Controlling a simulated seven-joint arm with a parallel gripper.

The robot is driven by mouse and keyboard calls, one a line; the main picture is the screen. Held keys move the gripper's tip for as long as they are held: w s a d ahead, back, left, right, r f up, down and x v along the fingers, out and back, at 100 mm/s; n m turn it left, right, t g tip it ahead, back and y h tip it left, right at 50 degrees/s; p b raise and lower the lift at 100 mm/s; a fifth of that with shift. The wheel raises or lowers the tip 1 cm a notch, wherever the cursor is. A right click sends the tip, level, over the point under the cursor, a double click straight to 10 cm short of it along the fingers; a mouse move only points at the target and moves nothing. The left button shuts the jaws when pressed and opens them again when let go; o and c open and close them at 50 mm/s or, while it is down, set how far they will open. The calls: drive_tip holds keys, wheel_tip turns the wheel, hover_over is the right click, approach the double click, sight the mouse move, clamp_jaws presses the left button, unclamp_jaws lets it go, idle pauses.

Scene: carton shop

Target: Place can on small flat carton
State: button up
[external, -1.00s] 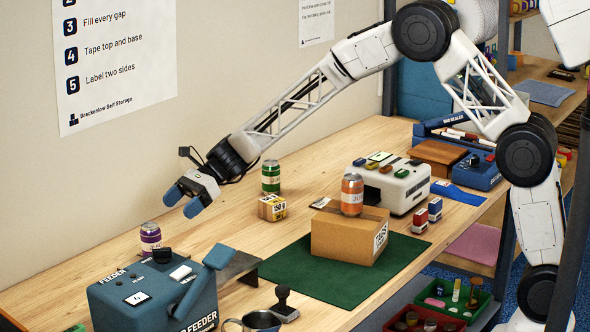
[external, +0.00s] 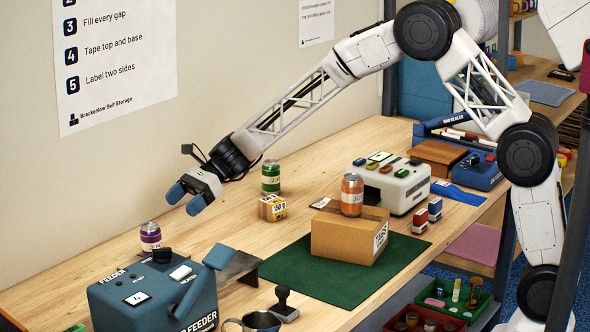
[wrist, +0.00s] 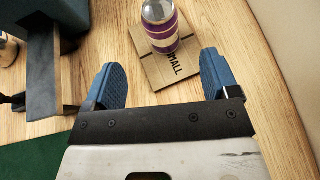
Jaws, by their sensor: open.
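A purple can (external: 150,238) stands upright behind the blue feeder in the external view. In the wrist view the purple can (wrist: 160,28) stands on a small flat carton (wrist: 152,72) printed with "SMALL". The carton is mostly hidden by the feeder in the external view. My gripper (external: 186,199) is open and empty, above the bench and to the right of the purple can. In the wrist view its blue fingers (wrist: 160,75) are apart, with the can beyond them, not held.
A green can (external: 271,180) stands behind a small yellow-labelled box (external: 271,208). An orange can (external: 352,196) stands on a brown carton (external: 340,240) on the green mat (external: 300,285). The blue feeder (external: 140,295) stands at front left.

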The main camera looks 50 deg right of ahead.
drive_tip(key=shift+r, duration=0.1)
drive_tip(key=s+d+r+n+h, duration=0.25)
drive_tip(key=s+d+r, duration=0.2)
drive_tip(key=s, duration=0.35)
drive_tip(key=s+d+r+n+g+h, duration=0.1)
drive_tip(key=s+d+r+n, duration=0.35)
drive_tip(key=s, duration=0.45)
drive_tip(key=s+d+r+n+h, duration=0.2)
drive_tip(key=s+d+r+n, duration=0.15)
drive_tip(key=s+d, duration=0.35)
drive_tip(key=s+d+n+h, duration=0.2)
drive_tip(key=s+d, duration=0.3)
drive_tip(key=s, duration=0.6)
drive_tip(key=s+d+n+t+h, duration=0.1)
drive_tip(key=s+d+n+h, duration=0.2)
drive_tip(key=s, duration=0.8)
drive_tip(key=s+d+n+h, duration=0.2)
drive_tip(key=s+d+n, duration=0.2)
drive_tip(key=s+d, duration=0.3)
drive_tip(key=shift+s+d+f+t, duration=0.3)
drive_tip(key=shift+s+d+f, duration=0.1)
drive_tip(key=shift+s, duration=1.5)
